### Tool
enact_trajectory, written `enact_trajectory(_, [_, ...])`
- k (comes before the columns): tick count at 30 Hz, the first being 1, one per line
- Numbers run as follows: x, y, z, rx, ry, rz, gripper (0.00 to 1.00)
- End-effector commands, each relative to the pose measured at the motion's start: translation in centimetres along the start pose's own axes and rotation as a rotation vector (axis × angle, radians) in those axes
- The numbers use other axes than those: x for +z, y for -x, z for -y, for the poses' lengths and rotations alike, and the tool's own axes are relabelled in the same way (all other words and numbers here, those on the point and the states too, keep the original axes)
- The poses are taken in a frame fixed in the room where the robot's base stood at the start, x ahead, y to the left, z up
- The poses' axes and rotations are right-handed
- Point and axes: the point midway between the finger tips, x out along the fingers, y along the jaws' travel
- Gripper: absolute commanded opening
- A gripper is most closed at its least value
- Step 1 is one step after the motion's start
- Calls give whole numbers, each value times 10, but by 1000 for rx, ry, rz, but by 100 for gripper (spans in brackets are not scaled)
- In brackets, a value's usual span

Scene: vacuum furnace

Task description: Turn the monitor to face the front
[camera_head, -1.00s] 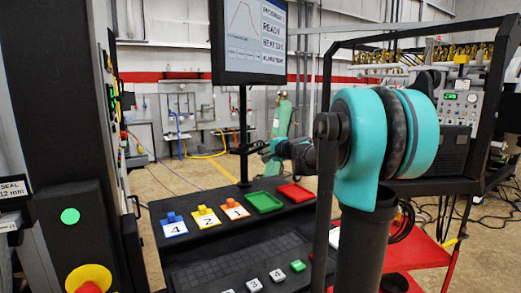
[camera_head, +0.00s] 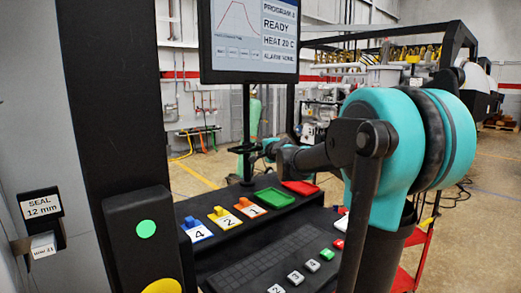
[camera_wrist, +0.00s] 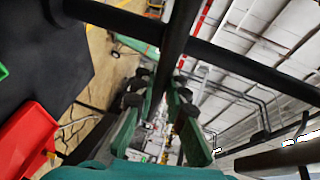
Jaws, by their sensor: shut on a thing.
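The monitor (camera_head: 249,38) is a black-framed screen with a red curve and lines of text such as READY. It stands on a thin dark post (camera_head: 246,108) at the back left of the black console; its top edge is cut off in the head view. The screen shows nearly face-on to the head camera. My gripper (camera_head: 247,149) is at the post below the screen, small in the head view. In the wrist view its green-sided fingers (camera_wrist: 163,100) are on either side of the dark post (camera_wrist: 176,42), shut on it. The exact contact is hard to see.
The console carries numbered tabs (camera_head: 223,217), a green tray (camera_head: 270,202), a red tray (camera_head: 300,187) and a keyboard (camera_head: 262,262). A dark column with a green button (camera_head: 146,229) stands at the left. A red cart (camera_head: 420,262) is partly hidden behind my arm.

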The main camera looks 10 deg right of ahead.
Motion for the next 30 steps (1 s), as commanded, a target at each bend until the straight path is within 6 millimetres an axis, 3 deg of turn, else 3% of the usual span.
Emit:
enact_trajectory(23, [0, 0, -1, 5, -7, -36, 0])
enact_trajectory(24, [0, 0, -1, 5, -7, -36, 14])
enact_trajectory(30, [0, 0, -1, 4, -7, -36, 34])
